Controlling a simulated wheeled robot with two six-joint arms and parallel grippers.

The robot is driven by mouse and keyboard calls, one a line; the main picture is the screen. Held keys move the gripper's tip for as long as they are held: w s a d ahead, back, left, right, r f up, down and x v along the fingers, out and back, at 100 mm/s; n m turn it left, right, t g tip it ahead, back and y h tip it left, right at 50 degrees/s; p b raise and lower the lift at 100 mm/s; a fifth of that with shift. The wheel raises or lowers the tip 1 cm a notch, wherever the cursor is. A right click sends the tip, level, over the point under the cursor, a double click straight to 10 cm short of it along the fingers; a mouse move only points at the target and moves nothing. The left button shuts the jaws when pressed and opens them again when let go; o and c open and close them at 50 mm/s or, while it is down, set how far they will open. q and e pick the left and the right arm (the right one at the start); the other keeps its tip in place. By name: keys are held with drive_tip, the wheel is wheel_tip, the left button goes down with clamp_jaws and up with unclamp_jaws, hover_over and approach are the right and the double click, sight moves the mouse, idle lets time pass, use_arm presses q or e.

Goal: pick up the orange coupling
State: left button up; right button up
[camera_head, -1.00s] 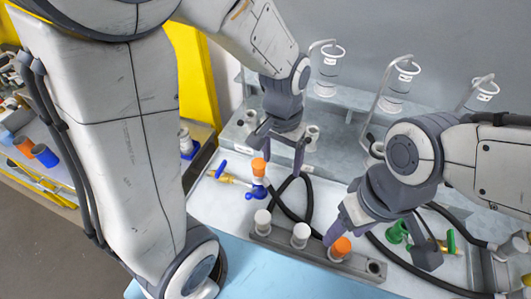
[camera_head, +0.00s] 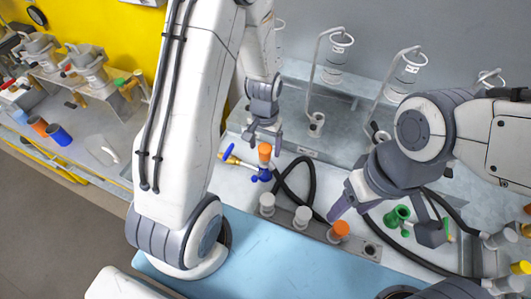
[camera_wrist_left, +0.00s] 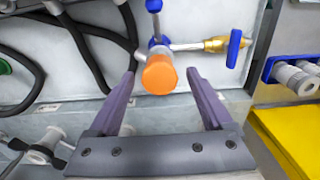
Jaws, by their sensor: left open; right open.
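One orange coupling (camera_head: 264,152) stands on top of a blue valve fitting (camera_head: 262,174) at the centre. In the left wrist view the coupling (camera_wrist_left: 159,75) shows as an orange round end between and slightly beyond my left fingertips. My left gripper (camera_head: 265,141) is open, pointing down just above it, with a finger to each side; contact cannot be told. A second orange piece (camera_head: 340,229) sits in the grey rack (camera_head: 315,228). My right gripper (camera_head: 385,218) is open near that rack's right end, with one finger close to the second orange piece.
The rack also holds white pieces (camera_head: 267,201). A brass valve with a blue handle (camera_wrist_left: 215,45) joins the blue fitting. Black hoses (camera_head: 300,185) and a green fitting (camera_head: 397,215) lie nearby. Wire holders (camera_head: 330,75) stand behind. The blue front surface (camera_head: 270,258) is mostly clear.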

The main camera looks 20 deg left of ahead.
use_arm(q)
drive_tip(key=shift+f, duration=1.05)
clamp_jaws()
drive_tip(key=shift+r, duration=0.2)
drive_tip(key=shift+r, duration=0.55)
drive_tip(key=r+b, duration=0.1)
drive_tip(key=d+r+b, duration=0.1)
drive_tip(key=r, duration=0.1)
drive_tip(key=shift+d+r, duration=0.1)
drive_tip(key=shift+d, duration=0.1)
drive_tip(key=s+d+r+b, duration=0.2)
drive_tip(key=d+r, duration=0.4)
drive_tip(key=d, duration=0.4)
drive_tip(key=shift+s+r, duration=0.2)
drive_tip(key=shift+s, duration=0.2)
